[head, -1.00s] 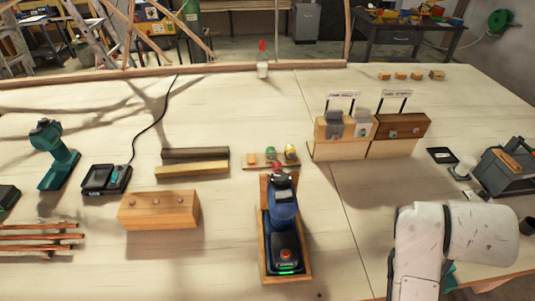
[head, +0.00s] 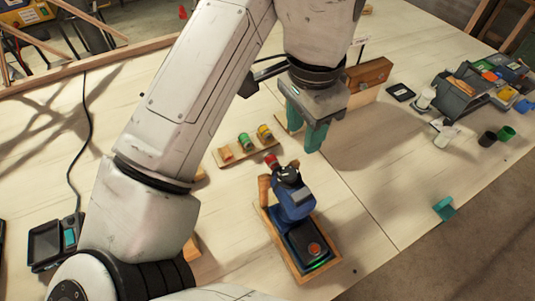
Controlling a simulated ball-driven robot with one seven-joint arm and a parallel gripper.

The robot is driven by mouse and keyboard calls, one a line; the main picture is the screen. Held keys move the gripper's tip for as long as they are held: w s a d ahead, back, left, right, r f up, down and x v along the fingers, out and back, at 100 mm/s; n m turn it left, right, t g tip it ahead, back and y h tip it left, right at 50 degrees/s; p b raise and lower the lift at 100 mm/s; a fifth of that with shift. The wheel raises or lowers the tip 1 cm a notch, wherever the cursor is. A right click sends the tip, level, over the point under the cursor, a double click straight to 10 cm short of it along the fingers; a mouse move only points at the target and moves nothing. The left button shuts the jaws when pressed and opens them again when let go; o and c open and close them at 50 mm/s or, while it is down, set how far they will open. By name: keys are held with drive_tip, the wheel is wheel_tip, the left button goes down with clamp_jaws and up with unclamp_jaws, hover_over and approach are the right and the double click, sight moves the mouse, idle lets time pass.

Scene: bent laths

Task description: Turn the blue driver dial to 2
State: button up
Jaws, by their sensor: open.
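The blue driver (head: 295,207) stands in a wooden cradle (head: 277,243) on the workbench, its base toward me with an orange-red round part (head: 314,249) and a green light strip. A dark collar (head: 288,175) sits at its far end, near a red tip. The dial's number marks are too small to read. My gripper (head: 309,133) hangs above the bench, beyond and slightly right of the driver. Its teal fingers point down, apart from the driver. The jaws are open and nothing shows between them.
A small wooden strip (head: 248,146) with coloured pieces lies left of my gripper. A wooden block (head: 368,75) stands behind it. A grey toolbox (head: 465,100) and cups (head: 487,139) are at the right. The bench right of the driver is mostly clear.

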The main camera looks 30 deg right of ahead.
sight(289, 173)
drive_tip(key=f+b, duration=0.3)
drive_tip(key=a+f+b, duration=0.1)
drive_tip(key=f+b, duration=0.6)
drive_tip(key=shift+w+a+f+b, duration=0.1)
drive_tip(key=shift+a+f+b, duration=0.2)
drive_tip(key=shift+a+b, duration=0.1)
drive_tip(key=shift+c, duration=0.3)
drive_tip(key=c, duration=0.7)
drive_tip(key=shift+r+m, duration=0.1)
drive_tip(key=shift+m, duration=0.4)
drive_tip(key=m+p, duration=0.1)
drive_tip(key=m, duration=0.1)
drive_tip(key=shift+m, duration=2.5)
